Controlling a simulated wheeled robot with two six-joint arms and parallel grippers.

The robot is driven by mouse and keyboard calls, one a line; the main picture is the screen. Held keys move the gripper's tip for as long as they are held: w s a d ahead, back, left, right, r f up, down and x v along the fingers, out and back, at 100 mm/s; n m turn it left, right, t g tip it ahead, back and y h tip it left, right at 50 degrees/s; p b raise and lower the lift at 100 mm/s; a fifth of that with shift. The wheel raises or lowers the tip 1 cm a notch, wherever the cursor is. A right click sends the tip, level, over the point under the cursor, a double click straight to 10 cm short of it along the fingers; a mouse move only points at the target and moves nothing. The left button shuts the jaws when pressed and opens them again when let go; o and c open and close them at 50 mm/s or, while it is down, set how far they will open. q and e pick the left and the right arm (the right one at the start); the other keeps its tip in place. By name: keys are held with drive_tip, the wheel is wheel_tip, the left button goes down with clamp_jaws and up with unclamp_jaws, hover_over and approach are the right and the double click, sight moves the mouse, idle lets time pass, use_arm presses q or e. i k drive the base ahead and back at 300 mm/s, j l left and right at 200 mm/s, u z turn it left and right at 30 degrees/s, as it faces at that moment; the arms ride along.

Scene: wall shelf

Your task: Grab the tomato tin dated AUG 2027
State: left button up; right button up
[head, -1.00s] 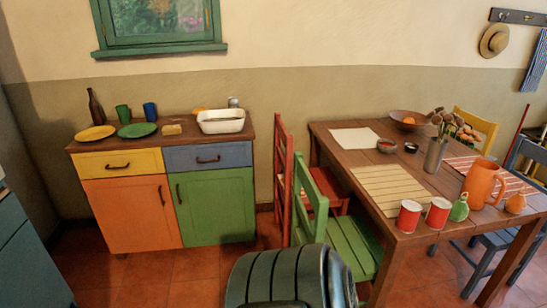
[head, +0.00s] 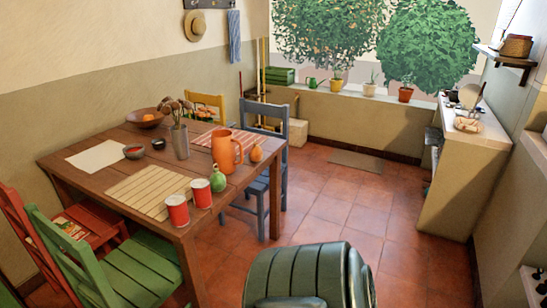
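Two red tins with pale tops, a left tin (head: 177,211) and a right tin (head: 201,193), stand upright side by side near the front edge of the wooden dining table (head: 185,232) in the head view. Each has a small white mark on its side, too small to read, so I cannot tell any date. Neither of my grippers is in view.
Next to the tins are a green gourd-shaped item (head: 218,180), an orange pitcher (head: 227,150) and a slatted mat (head: 145,190). A green chair (head: 125,272), a red chair (head: 30,240) and a blue chair (head: 275,170) surround the table. Open tiled floor (head: 330,212) lies to the right.

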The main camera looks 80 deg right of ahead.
sight(201, 190)
drive_tip(key=z, duration=1.9)
